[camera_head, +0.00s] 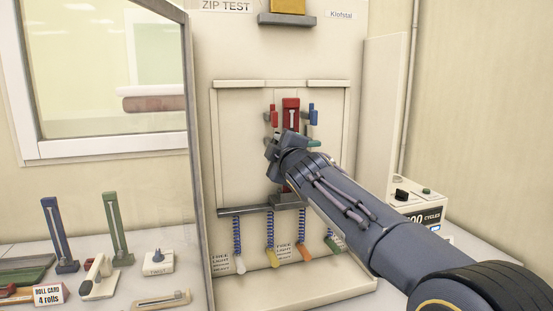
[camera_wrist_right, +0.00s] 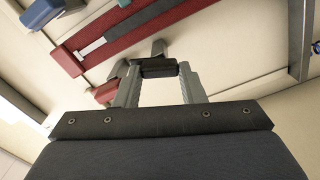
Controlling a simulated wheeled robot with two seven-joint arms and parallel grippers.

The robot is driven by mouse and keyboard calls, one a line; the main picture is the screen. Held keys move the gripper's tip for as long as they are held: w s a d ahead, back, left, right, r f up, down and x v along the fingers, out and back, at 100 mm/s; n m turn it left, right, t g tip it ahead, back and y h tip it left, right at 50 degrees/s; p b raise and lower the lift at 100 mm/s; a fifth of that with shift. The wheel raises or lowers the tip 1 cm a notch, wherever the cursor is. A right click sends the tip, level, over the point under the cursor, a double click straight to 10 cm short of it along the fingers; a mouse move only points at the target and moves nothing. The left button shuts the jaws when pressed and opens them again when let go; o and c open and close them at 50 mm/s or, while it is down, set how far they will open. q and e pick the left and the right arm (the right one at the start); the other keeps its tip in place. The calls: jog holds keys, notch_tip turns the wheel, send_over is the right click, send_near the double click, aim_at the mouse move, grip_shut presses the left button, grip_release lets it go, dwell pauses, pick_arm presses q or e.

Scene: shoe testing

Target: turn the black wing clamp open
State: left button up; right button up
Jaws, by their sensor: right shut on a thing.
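My right gripper (camera_head: 274,152) reaches in from the right to the front of the zip test machine. In the right wrist view its two grey fingers (camera_wrist_right: 160,80) are closed on the black wing clamp (camera_wrist_right: 158,67), which sits between the fingertips. A red slotted bar (camera_head: 291,108) stands upright behind the gripper; it also shows in the right wrist view (camera_wrist_right: 130,30), right beside the clamp. In the head view the clamp is hidden by my gripper. My left gripper is in neither view.
A grey rail (camera_head: 245,210) crosses the machine, with coil springs (camera_head: 237,238) and coloured tips below. A clear panel edge (camera_head: 200,200) stands left. A cycle counter box (camera_head: 418,205) is at the right. Blue (camera_head: 55,235) and green (camera_head: 115,230) slotted stands occupy the left table.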

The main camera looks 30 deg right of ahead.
jog(key=shift+f+n+b, duration=0.1)
jog(key=shift+n+b, duration=0.55)
jog(key=shift+n, duration=1.55)
jog(key=o, duration=1)
jog(key=b+v, duration=0.6)
jog(key=v, duration=0.1)
jog(key=shift+s+a+b, duration=0.1)
jog(key=shift+s+b, duration=0.3)
